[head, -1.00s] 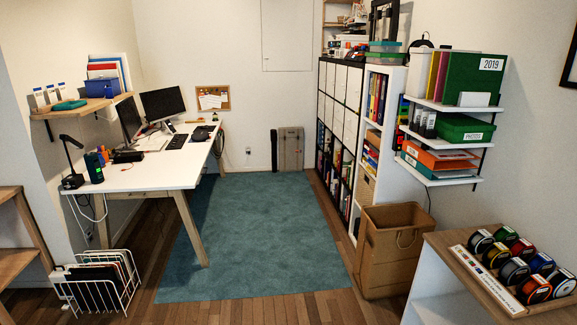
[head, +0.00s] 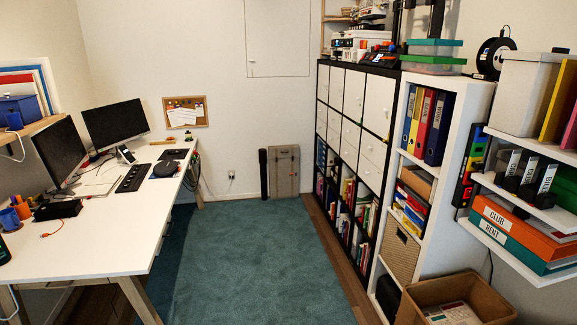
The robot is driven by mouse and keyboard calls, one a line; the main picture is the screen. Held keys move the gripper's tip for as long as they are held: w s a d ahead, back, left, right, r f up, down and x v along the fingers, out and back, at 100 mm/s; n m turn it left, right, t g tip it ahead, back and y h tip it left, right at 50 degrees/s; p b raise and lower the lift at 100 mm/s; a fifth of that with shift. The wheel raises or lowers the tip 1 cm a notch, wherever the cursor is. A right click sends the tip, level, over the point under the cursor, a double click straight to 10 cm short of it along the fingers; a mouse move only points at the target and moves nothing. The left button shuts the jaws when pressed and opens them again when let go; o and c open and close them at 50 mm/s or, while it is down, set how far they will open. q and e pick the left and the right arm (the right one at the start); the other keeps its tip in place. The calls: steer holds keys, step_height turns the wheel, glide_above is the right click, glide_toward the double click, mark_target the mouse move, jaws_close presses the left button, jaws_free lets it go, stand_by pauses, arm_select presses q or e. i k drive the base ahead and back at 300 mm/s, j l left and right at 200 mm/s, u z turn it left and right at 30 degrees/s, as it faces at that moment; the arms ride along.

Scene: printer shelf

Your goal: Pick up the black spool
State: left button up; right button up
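A black spool (head: 494,57) stands upright on top of the tall white shelf unit (head: 470,105), at the upper right in the head view. It looks like a dark ring with a lighter centre, and its lower edge is partly hidden by the white box beside it. Neither of my grippers is in view.
A white box (head: 527,92) and hanging wall shelves (head: 520,240) with binders are at right. An open cardboard box (head: 455,300) stands on the floor below. A white desk (head: 110,235) with monitors is at left. The teal rug (head: 255,260) between them is clear.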

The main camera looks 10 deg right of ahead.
mark_target(489, 60)
steer(key=i+l+z, duration=0.15)
steer(key=i, duration=0.45)
steer(key=i+z, duration=0.2)
steer(key=i, duration=0.4)
steer(key=i+j+z, duration=0.15)
steer(key=i, duration=0.45)
steer(key=i+j+z, duration=0.15)
steer(key=i, duration=0.45)
steer(key=i+z, duration=0.25)
steer(key=z, duration=0.15)
steer(key=i+j+z, duration=0.1)
steer(key=z, duration=0.25)
steer(key=i+j+z, duration=0.2)
steer(key=i+z, duration=0.2)
steer(key=i+j+z, duration=0.15)
steer(key=z, duration=0.25)
